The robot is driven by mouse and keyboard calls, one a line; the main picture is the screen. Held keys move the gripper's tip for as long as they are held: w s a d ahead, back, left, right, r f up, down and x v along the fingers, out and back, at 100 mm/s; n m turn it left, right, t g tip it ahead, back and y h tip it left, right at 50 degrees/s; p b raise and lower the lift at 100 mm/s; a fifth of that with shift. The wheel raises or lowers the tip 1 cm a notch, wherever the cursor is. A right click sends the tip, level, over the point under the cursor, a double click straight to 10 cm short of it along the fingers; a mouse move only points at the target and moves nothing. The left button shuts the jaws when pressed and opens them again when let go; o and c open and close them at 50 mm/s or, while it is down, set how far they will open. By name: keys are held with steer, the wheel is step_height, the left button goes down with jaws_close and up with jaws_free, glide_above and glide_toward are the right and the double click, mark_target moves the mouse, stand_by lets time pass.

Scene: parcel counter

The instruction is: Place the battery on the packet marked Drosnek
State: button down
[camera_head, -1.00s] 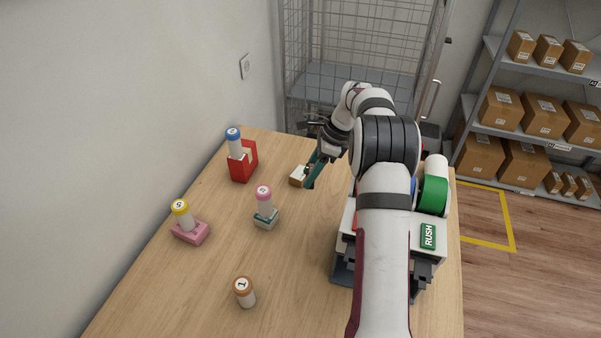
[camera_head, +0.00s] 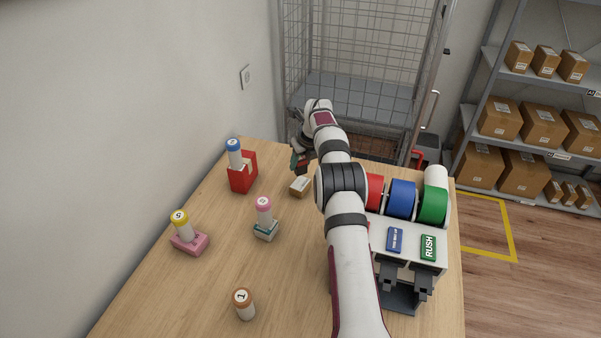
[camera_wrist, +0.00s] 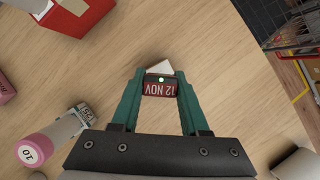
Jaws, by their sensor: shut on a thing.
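The packet's printing is too small to read, so I cannot confirm the name Drosnek. I cannot tell whether the held block is the battery.
Capped cylinders stand in a red holder (camera_head: 249,178), a pink holder (camera_head: 188,245) and a teal-grey holder (camera_head: 266,232). A brown-capped cylinder (camera_head: 243,305) stands alone in front. A dispenser with red, blue and green rolls (camera_head: 434,205) stands right. A wire cage (camera_head: 360,60) is behind.

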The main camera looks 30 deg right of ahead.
mark_target(300, 172)
step_height(300, 172, down, 4)
steer(key=shift+f, duration=0.1)
steer(key=shift+c, duration=2)
jaws_free()
